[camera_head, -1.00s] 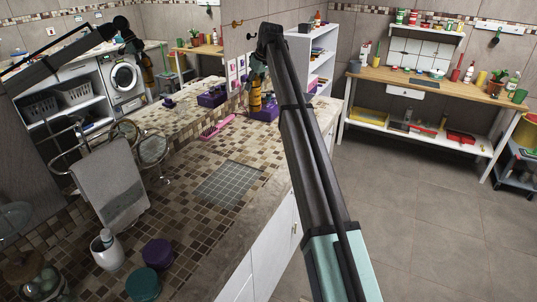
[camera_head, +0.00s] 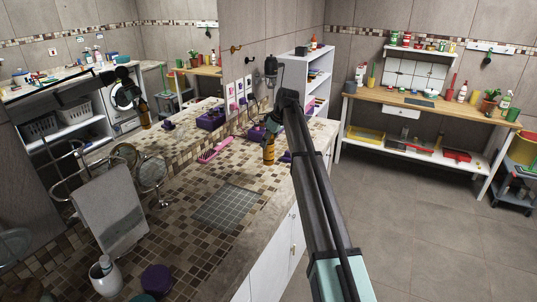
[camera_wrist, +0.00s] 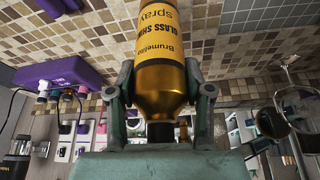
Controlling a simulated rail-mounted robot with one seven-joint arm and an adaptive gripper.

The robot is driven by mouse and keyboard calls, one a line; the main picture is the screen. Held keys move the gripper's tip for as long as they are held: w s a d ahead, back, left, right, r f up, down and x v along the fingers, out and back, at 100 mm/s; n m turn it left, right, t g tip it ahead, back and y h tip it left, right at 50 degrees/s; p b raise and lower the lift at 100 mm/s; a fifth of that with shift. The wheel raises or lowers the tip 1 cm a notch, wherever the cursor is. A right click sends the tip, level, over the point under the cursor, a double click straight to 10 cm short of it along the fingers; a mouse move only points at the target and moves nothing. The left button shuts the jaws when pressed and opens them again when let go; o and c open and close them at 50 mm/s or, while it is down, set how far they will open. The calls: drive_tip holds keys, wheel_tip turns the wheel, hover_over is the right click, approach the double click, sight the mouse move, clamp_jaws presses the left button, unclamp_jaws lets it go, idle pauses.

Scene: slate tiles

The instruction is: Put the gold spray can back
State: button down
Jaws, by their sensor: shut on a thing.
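The gold spray can (camera_head: 269,151) is in my gripper (camera_head: 271,126), over the far part of the tiled counter (camera_head: 250,172). In the wrist view the can (camera_wrist: 160,92) has a yellow label reading "GLASS SHINE spray". My gripper (camera_wrist: 160,78) has one finger on each side of the can and is shut on it. The can looks roughly upright in the head view. I cannot tell whether its base touches the counter. A purple container (camera_head: 256,133) stands just behind the can, partly hidden.
A pink brush (camera_head: 214,151) lies left of the can. A grey tiled square (camera_head: 228,207) on the counter is clear. A mirror stands along the wall. A towel (camera_head: 111,212) hangs on a rack at left. A white shelf (camera_head: 301,72) stands beyond the counter.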

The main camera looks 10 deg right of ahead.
sight(269, 156)
drive_tip(key=shift+f+p, duration=0.75)
drive_tip(key=shift+f, duration=2.95)
drive_tip(key=shift+f, duration=0.2)
drive_tip(key=shift+c, duration=2.3)
unclamp_jaws()
drive_tip(key=shift+r, duration=0.15)
drive_tip(key=b+v, duration=0.3)
drive_tip(key=v, duration=0.9)
